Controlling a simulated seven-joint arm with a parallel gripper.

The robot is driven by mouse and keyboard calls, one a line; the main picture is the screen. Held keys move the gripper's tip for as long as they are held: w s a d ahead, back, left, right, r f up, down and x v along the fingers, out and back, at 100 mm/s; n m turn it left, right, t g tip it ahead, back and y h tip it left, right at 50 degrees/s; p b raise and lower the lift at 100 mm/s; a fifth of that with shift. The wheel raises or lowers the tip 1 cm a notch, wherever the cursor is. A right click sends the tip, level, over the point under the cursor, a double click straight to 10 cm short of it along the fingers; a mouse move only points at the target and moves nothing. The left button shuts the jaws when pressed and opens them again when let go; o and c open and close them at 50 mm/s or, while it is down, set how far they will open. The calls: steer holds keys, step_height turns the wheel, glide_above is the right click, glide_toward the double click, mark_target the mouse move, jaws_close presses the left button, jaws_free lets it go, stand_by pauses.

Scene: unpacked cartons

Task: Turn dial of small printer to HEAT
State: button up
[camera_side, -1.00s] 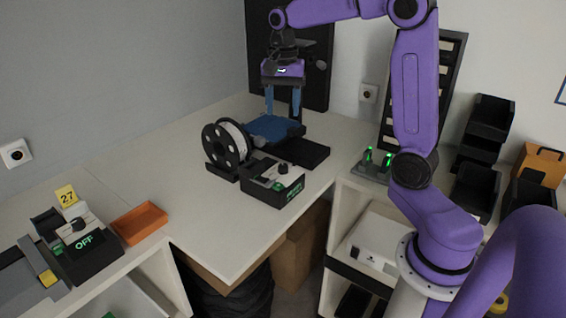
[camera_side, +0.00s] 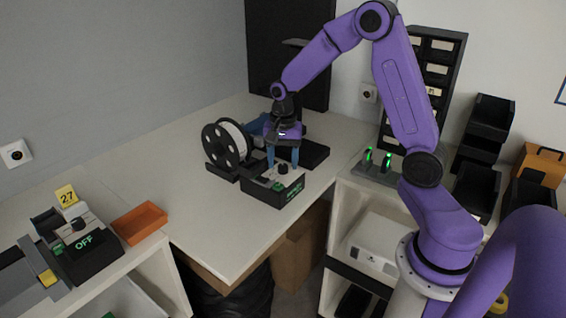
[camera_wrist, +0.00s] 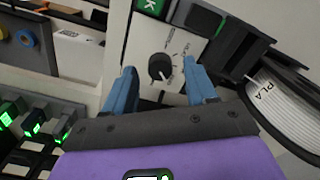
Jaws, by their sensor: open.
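The small printer (camera_side: 262,194) is a dark box with a light top panel and a green-lit display on its front, on the white table beside a filament spool. Its dial (camera_wrist: 161,67) is a round black knob on the light panel, with small printed labels around it, too small to read. My gripper (camera_wrist: 163,88) is open, its two blue fingers on either side of the dial with gaps to it. In the side view my gripper (camera_side: 283,158) is just above the printer's top, fingers pointing down; the dial (camera_side: 283,169) shows between the fingertips.
The white filament spool (camera_side: 228,143) stands close behind and left of the printer. A second box with an "OFF" display (camera_side: 82,240) and an orange tray (camera_side: 139,223) are at lower left. The table's front edge is near the printer; the table left of it is clear.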

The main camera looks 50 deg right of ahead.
steer(key=shift+f, duration=0.5)
jaws_close()
